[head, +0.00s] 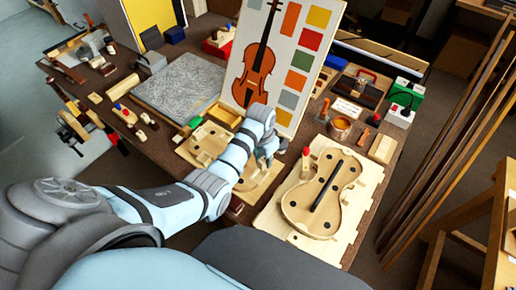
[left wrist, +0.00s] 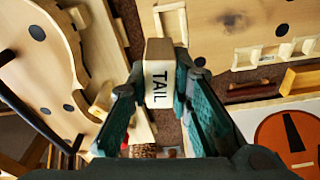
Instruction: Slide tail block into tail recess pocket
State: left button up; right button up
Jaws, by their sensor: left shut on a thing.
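My left gripper (head: 268,152) is above the middle of the bench, left of the violin-shaped form (head: 318,198). In the left wrist view its two dark green fingers are shut on the tail block (left wrist: 158,88), a pale wooden block with a brown end, marked TAIL. The block is held clear of the bench between the fingertips. The form also shows at the left of the left wrist view (left wrist: 45,65), with dark round holes in its face. I cannot clearly make out the tail recess pocket. My right gripper is not in view.
The form lies on a pale baseboard (head: 270,220). A second wooden board (head: 195,150) with shaped parts lies left of it, partly behind my left arm. A violin poster (head: 285,60) stands behind. A jar (head: 340,127) and a wooden block (head: 382,149) sit at the right.

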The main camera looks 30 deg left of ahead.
pick_arm(q)
jog(key=shift+s+a+f+n, duration=0.1)
jog(key=shift+a+f+n, duration=0.15)
jog(key=shift+a+n, duration=0.3)
jog(key=shift+a+f+n, duration=0.2)
jog(key=shift+a+n, duration=0.25)
jog(key=shift+a, duration=0.05)
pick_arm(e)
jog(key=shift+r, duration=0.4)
pick_arm(q)
notch_tip(320, 180, down, 6)
jog(key=b, duration=0.4)
jog(key=shift+b, duration=0.35)
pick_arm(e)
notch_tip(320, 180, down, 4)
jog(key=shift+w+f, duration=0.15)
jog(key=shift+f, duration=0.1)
pick_arm(q)
jog(key=shift+r, duration=0.15)
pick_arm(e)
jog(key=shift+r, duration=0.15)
pick_arm(q)
jog(key=shift+p, duration=0.35)
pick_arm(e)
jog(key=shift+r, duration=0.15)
